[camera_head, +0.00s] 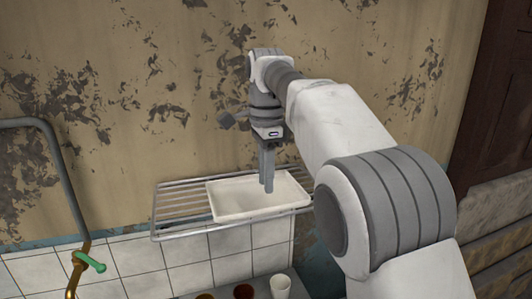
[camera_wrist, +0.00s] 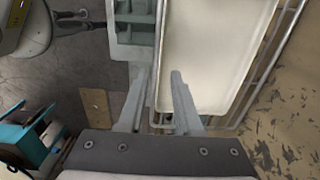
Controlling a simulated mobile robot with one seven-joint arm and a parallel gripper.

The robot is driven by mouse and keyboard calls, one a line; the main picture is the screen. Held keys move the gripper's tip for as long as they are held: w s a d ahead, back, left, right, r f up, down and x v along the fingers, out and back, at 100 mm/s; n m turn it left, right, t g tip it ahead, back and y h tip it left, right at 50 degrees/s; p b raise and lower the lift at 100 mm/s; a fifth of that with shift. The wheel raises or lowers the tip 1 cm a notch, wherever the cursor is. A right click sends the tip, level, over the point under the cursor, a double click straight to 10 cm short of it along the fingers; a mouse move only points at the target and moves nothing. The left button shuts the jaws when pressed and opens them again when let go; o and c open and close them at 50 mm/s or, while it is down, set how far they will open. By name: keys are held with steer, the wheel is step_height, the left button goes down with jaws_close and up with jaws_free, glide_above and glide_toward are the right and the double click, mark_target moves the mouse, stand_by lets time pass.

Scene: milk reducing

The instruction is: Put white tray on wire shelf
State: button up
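The white tray (camera_head: 232,200) lies on the right part of the wire shelf (camera_head: 178,207) in the head view, its open side up. My gripper (camera_head: 268,188) points down over the tray, and its fingers overlap the tray's inside in that view. In the wrist view, my gripper (camera_wrist: 158,74) has its two fingers apart with a gap between them. The tray (camera_wrist: 210,55) fills the upper middle there, and its left rim shows in the gap. I cannot tell whether the fingers touch the rim. Shelf wires (camera_wrist: 287,35) show along the tray's right side.
The shelf is on a peeling wall above white tiles, and its left part is bare. Several cups, including a white cup (camera_head: 281,287), stand below. A pipe with a green handle (camera_head: 89,262) is at left. A teal object (camera_wrist: 32,140) is low left in the wrist view.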

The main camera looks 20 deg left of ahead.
steer(key=shift+r+p, duration=0.85)
steer(key=shift+r, duration=1.95)
steer(key=shift+d, duration=0.1)
steer(key=s+d+r+n+t+y, duration=0.1)
steer(key=s+d+r+n, duration=0.1)
steer(key=d, duration=0.9)
steer(key=s+d+r+n+t, duration=0.1)
steer(key=s+d+n, duration=0.15)
steer(key=d, duration=0.85)
steer(key=s+d+f+n+t, duration=0.1)
steer(key=s+d+f+n, duration=0.1)
steer(key=s+d+f, duration=0.4)
steer(key=s+d+f+n+t+h, duration=0.1)
steer(key=s+d+f+n+t, duration=0.1)
steer(key=s+d+f, duration=0.5)
steer(key=s+n, duration=0.1)
steer(key=s, duration=0.3)
steer(key=shift+s+f, duration=0.15)
steer(key=shift+f, duration=0.05)
steer(key=shift+f+n, duration=0.1)
steer(key=shift+n, duration=0.15)
